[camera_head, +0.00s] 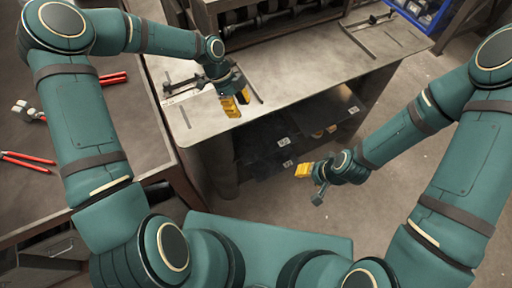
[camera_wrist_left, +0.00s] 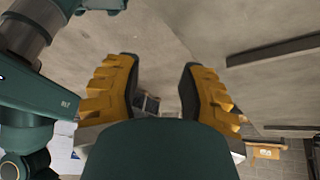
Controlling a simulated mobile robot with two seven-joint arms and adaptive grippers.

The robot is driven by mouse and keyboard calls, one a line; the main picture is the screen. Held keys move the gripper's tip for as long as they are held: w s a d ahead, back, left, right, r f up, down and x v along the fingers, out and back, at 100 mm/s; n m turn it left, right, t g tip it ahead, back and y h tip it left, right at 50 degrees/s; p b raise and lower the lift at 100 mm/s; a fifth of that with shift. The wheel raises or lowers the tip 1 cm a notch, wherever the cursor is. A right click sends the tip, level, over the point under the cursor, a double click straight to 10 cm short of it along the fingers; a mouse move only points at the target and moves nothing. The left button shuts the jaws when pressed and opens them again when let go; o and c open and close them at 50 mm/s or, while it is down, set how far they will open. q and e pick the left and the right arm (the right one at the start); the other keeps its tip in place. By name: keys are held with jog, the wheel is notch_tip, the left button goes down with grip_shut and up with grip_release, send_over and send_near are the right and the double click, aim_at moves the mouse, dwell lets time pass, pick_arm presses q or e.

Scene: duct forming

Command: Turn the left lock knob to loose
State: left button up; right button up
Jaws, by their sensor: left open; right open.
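My left gripper (camera_head: 236,103) hangs over the front left part of the metal worktop (camera_head: 285,88). In the left wrist view its two yellow fingers (camera_wrist_left: 160,90) are spread apart, with nothing held between them. A dark bar fitting (camera_head: 181,84) with a small upright end lies on the worktop just left of this gripper, partly hidden by it. I cannot tell for sure whether the left lock knob is part of it. A small dark piece (camera_wrist_left: 147,104) shows between the fingers in the wrist view, too small to name. My right gripper (camera_head: 303,170) is open and empty, in front of the bench.
A similar fitting (camera_head: 372,20) is at the worktop's right side. A machine with a roller (camera_head: 265,18) stands along the back. A side table (camera_head: 70,150) at left holds red-handled tools (camera_head: 112,79). Shelves (camera_head: 290,140) are under the worktop. The floor (camera_head: 400,150) at right is clear.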

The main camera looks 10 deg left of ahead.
pick_arm(q)
jog(key=s+d+f+n+t+h, duration=0.1)
jog(key=s+d+f+n+t, duration=0.1)
jog(key=s+d+f+n, duration=0.4)
jog(key=shift+s+d+f+n, duration=0.3)
jog(key=shift+s+f+n, duration=0.8)
jog(key=shift+n, duration=2.3)
jog(key=shift+s+r, duration=0.35)
jog(key=shift+r, duration=0.05)
